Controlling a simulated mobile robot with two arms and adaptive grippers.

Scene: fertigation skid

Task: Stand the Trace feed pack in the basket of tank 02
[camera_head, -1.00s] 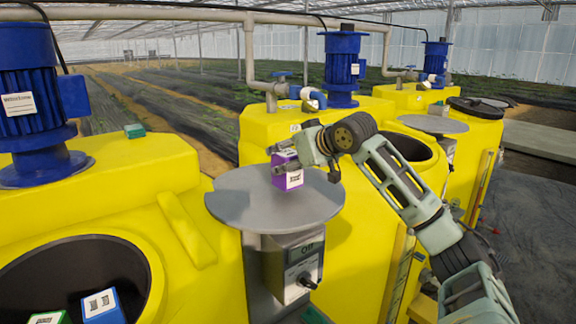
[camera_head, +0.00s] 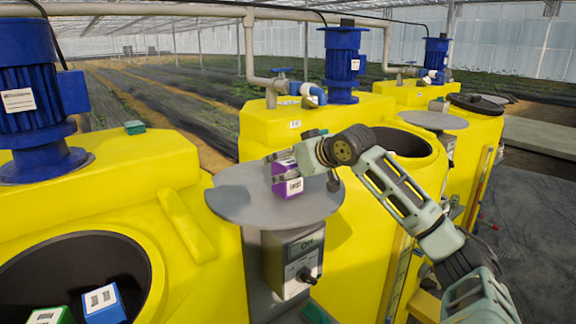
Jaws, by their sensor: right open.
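A small purple pack (camera_head: 290,182) with a white label stands upright on the grey round plate (camera_head: 235,205) in front of the middle yellow tank (camera_head: 350,215). Its label is too small to read, so I cannot confirm the Trace name. My right gripper (camera_head: 284,171) is open, with its fingers at the pack and partly covering it. I cannot tell whether they touch it. The middle tank carries a small tag, too small to read for certain. Its round opening (camera_head: 408,138) lies behind my right arm, and no basket shows clearly there. My left gripper is not in view.
A blue pack (camera_head: 103,303) and a green pack (camera_head: 50,315) sit in the left tank's dark opening (camera_head: 75,262). A control box (camera_head: 298,265) with a knob hangs under the plate. Blue motors (camera_head: 342,65) rise above the tanks. Another grey plate (camera_head: 433,120) stands farther back.

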